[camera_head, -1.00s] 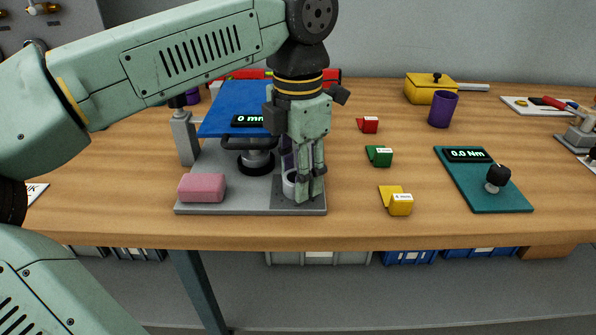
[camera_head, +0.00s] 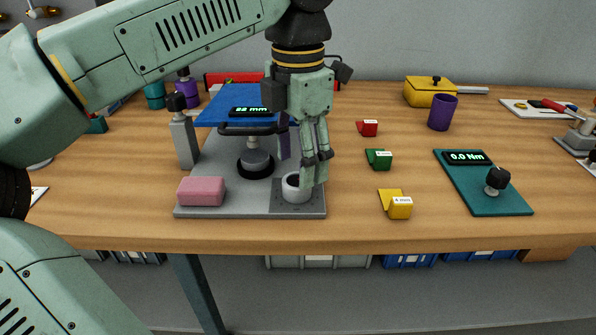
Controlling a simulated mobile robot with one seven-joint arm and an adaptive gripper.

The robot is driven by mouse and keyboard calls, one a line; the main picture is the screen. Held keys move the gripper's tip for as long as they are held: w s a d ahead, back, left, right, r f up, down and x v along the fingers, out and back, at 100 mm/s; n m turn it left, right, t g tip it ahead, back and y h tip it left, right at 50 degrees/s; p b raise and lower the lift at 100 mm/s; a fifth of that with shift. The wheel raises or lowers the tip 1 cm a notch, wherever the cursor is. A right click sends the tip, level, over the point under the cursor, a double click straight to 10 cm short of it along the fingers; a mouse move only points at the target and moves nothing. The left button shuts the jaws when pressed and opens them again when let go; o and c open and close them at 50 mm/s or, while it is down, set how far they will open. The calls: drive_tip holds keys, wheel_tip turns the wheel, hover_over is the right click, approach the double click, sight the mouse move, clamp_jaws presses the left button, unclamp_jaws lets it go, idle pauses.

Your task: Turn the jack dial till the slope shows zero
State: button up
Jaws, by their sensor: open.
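A blue plate (camera_head: 225,114) rests over a round metal jack post (camera_head: 256,160) on a grey base (camera_head: 225,211). A dark display (camera_head: 250,111) at the plate's front shows green digits, seemingly "22 mm". A pale round piece (camera_head: 297,188) sits on the darker pad at the base's front right; I cannot tell if it is the dial. A grey post with a black knob (camera_head: 176,102) stands at the base's left. My gripper (camera_head: 317,168) is open, pointing down, its fingertips just above and right of the pale piece. No slope reading is legible.
A pink block (camera_head: 202,191) lies at the base's front left. Red (camera_head: 368,128), green (camera_head: 379,159) and yellow (camera_head: 398,205) labelled blocks stand to the right. Beyond are a teal board (camera_head: 505,200) with a black knob, and a purple cup (camera_head: 441,112). A red bar (camera_head: 218,79) lies behind the plate.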

sight(297, 180)
drive_tip(key=shift+a+r, duration=0.1)
drive_tip(key=shift+r, duration=2)
drive_tip(key=shift+f, duration=0.1)
